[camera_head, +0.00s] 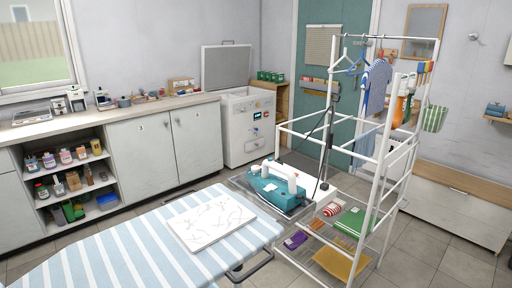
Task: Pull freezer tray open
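A white boxy appliance (245,138) stands against the back wall at the end of the counter and may be the freezer. Its front carries a small display, a red mark and stickers. Its top looks open, with a grey lid-like panel (226,69) upright behind it. Its inside is mostly hidden, and I cannot make out a tray in it. Neither of my grippers shows in the head view.
A striped ironing board (120,250) with a white sheet (212,221) fills the front left. A white drying rack (384,165) stands to the right. The counter (110,112) lines the left wall. Floor shows at the right.

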